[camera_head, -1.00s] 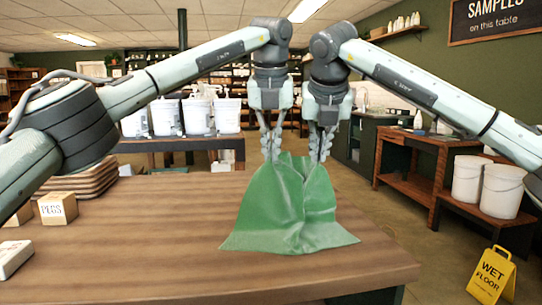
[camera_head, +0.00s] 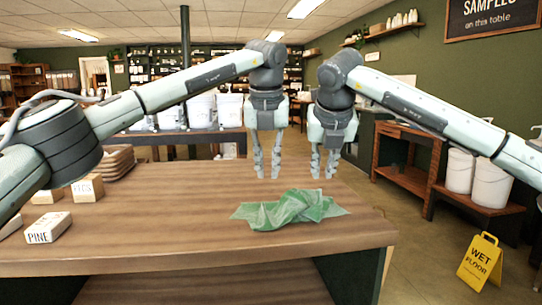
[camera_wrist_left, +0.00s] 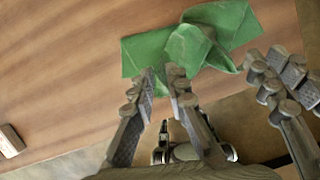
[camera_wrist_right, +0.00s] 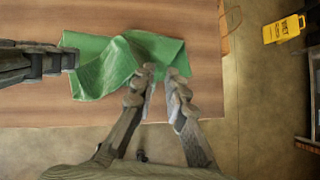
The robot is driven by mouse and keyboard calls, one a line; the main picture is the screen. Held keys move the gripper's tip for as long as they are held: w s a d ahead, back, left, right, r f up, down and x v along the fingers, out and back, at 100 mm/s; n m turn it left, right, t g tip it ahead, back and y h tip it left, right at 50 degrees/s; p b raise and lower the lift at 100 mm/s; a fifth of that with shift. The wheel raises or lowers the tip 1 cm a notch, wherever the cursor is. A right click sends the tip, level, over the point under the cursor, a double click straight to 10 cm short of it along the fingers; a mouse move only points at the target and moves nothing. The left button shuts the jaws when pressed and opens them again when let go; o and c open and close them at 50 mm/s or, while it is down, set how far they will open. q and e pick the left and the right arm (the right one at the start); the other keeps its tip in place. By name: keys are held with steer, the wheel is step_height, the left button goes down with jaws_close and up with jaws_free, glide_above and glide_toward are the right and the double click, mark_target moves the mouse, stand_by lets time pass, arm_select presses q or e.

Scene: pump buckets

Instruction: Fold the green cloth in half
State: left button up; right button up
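The green cloth (camera_head: 290,209) lies crumpled in a low, uneven heap near the table's right end, with folds and raised ridges. It also shows in the left wrist view (camera_wrist_left: 190,45) and the right wrist view (camera_wrist_right: 100,65). My left gripper (camera_head: 268,174) is open and empty, above the table and apart from the cloth. My right gripper (camera_head: 323,174) is open and empty beside it, to the right, also apart from the cloth. Both grippers point down. The cloth's underside and inner folds are hidden.
The wooden table (camera_head: 170,215) is bare around the cloth. Small labelled boxes (camera_head: 48,227) and stacked brown trays (camera_head: 115,163) are at its left. A yellow wet-floor sign (camera_head: 480,262) stands on the floor to the right. White buckets (camera_head: 200,110) stand on a table behind.

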arm_select(q)
steer(key=shift+o, duration=0.6)
steer(key=shift+a, duration=0.2)
arm_select(e)
steer(key=shift+o, duration=0.5)
steer(key=shift+d, duration=0.2)
arm_select(q)
steer(key=shift+o, duration=1.1)
steer(key=shift+a, duration=0.3)
arm_select(e)
steer(key=shift+o, duration=1.2)
steer(key=shift+d, duration=0.35)
arm_select(q)
steer(key=o, duration=1.1)
steer(key=a, duration=0.2)
steer(key=shift+s+a, duration=0.3)
steer(key=shift+a, duration=0.05)
arm_select(e)
steer(key=o, duration=1.1)
steer(key=d, duration=0.2)
steer(key=shift+s+d, duration=0.1)
steer(key=shift+d, duration=0.2)
steer(key=shift+r+p, duration=0.5)
arm_select(q)
steer(key=shift+r, duration=0.4)
arm_select(e)
steer(key=shift+f, duration=0.1)
